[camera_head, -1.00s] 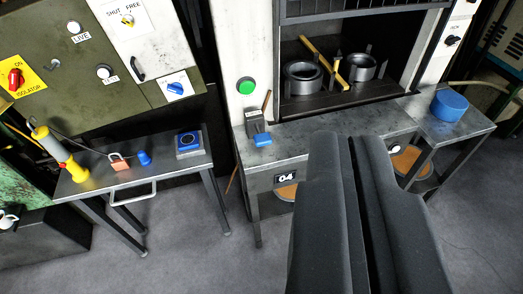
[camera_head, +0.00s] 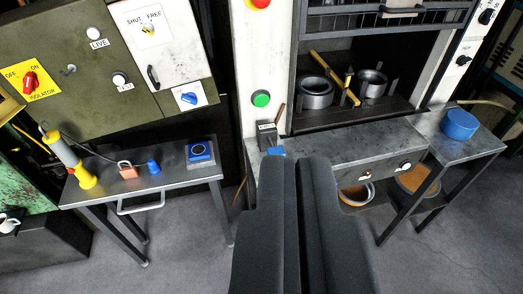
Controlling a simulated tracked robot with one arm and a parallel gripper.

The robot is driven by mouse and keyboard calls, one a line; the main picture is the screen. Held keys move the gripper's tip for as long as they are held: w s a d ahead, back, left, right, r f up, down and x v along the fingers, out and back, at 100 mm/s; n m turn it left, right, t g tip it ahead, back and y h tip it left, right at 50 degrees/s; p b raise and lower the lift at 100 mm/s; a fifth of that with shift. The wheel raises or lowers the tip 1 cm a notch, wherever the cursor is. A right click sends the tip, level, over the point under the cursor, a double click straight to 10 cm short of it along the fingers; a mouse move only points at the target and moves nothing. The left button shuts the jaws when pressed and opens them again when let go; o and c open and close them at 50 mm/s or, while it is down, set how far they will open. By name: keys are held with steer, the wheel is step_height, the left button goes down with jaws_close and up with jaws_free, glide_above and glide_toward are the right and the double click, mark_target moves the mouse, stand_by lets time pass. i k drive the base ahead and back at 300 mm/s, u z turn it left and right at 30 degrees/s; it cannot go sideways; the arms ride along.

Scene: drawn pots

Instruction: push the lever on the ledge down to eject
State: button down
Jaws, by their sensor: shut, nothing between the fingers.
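The lever is a small dark grey block (camera_head: 267,134) with a blue end (camera_head: 275,151), at the left end of the metal ledge (camera_head: 350,146). A thin brown rod rises behind the block. My gripper (camera_head: 298,162) is shut and empty, with its two dark fingers side by side. The fingertips show just below and right of the blue end and hide the ledge front behind them. I cannot tell whether they touch the lever.
A green button (camera_head: 261,99) is on the white post above the lever. Two metal rings (camera_head: 316,92) and a yellow bar (camera_head: 333,77) are in the recess behind the ledge. A blue round tub (camera_head: 459,124) stands right. A side table (camera_head: 120,187) with small items stands left.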

mark_target(273, 145)
steer(key=u, duration=0.05)
steer(key=i, duration=1)
steer(key=z, duration=0.05)
